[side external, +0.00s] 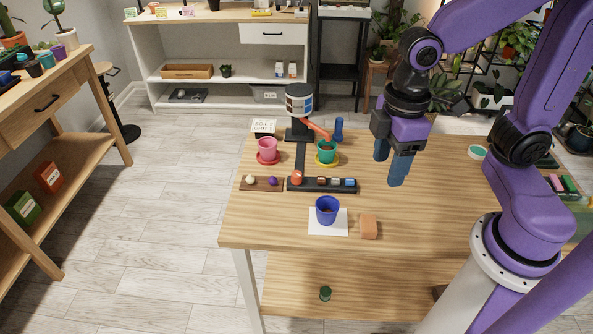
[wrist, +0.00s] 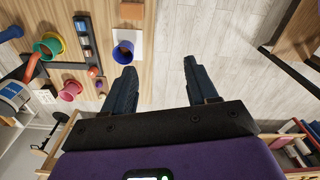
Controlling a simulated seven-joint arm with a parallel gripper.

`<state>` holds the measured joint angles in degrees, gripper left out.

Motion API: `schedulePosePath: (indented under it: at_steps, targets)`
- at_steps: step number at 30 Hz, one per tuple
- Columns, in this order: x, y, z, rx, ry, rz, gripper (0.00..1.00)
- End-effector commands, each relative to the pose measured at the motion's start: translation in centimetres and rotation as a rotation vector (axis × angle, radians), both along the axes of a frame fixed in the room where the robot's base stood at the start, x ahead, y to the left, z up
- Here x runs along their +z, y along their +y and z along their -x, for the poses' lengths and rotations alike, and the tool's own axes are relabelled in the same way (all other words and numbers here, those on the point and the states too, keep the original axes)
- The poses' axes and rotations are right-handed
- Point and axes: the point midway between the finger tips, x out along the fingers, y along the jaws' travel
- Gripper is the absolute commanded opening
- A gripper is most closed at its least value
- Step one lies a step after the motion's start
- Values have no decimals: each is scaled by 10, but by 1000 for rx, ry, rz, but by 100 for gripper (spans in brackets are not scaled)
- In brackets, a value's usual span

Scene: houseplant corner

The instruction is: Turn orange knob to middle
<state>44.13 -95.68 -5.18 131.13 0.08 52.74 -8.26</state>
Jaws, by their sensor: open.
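The orange knob (side external: 296,177) sits at the left end of a dark panel (side external: 312,188) on the wooden table in the side view. My gripper (side external: 390,168) is open and empty, pointing down above the table to the right of the panel. In the wrist view its fingers (wrist: 160,68) are wide apart with only floor between them.
A blue pot (side external: 326,212) on white paper and an orange-brown block (side external: 368,227) stand in front of the panel. Behind it are a pink pot (side external: 267,150), a green pot (side external: 327,153) and a watering device (side external: 299,98). The table's right part is largely clear.

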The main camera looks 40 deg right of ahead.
Motion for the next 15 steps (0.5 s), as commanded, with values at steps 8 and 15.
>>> schedulePosePath:
  at_steps: [8, 15]
  targets:
    - [-10, 20, -104, -64, 5, 11, 58]
    - [-31, 11, -194, -115, 11, 15, 58]
